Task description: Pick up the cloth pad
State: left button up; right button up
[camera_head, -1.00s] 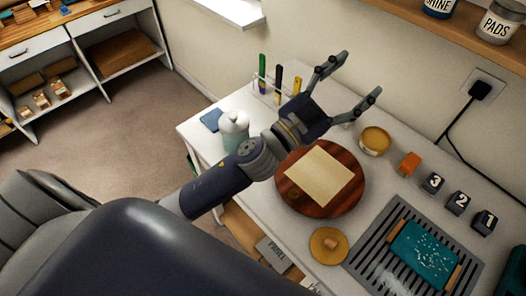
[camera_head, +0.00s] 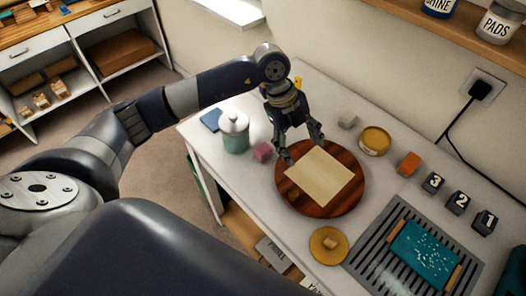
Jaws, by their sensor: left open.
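A flat cream square (camera_head: 322,178) lies on a round reddish-brown wooden board (camera_head: 292,204) on the white table. A small flat blue square (camera_head: 211,120) lies at the table's far left corner. I cannot tell for certain which of these is the cloth pad. My left gripper (camera_head: 302,150) points down with its fingers spread and empty, over the far left edge of the round board, beside the cream square. Its height above the board is unclear. My right gripper is out of view.
A slatted grey tray (camera_head: 372,262) is at right.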

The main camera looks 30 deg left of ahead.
pick_arm(q)
jog(key=w+a+n+y, duration=0.1)
jog(key=a+n+y, duration=0.25)
jog(key=a, duration=0.75)
jog(key=p, duration=0.2)
send_over(263, 149)
jog(key=f, duration=0.2)
jog(key=f+m+y, duration=0.1)
jog(key=f, duration=0.1)
jog(key=shift+w, duration=0.35)
jog(key=shift+f, duration=0.25)
jog(key=shift+s+f+p, duration=0.15)
jog(key=shift+f+p, duration=0.25)
jog(key=shift+f, duration=0.15)
jog(key=f+p, duration=0.1)
jog(key=f, duration=0.2)
jog(key=shift+s+f+p, duration=0.2)
jog(key=shift+p, duration=0.1)
jog(key=shift+f, duration=0.45)
jog(key=shift+c, duration=0.3)
jog(key=c, duration=1)
